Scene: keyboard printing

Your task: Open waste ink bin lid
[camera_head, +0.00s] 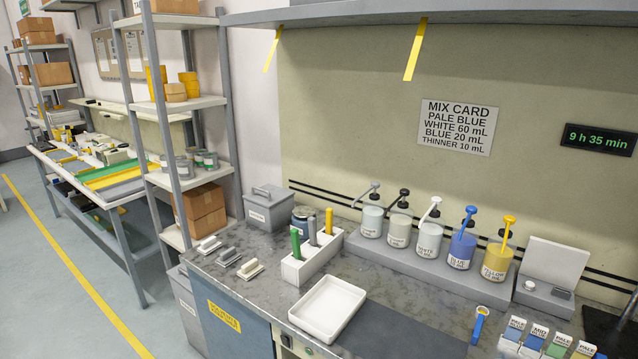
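A grey lidded box (270,208) with a handle on its lid stands at the back left of the speckled counter. Its lid looks shut, and the label on its front is too small to read. A grey bin (187,312) with a pale label stands on the floor at the counter's left end, partly hidden by the counter. I cannot tell from the labels which of the two is the waste ink bin. My gripper is not in view.
On the counter (270,283) are a white tray (327,308), a holder (312,256) with coloured handles, several pump bottles (429,240) and a dark jar (304,219). Shelving (190,103) stands left of the counter. The floor aisle (60,290) at left is clear.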

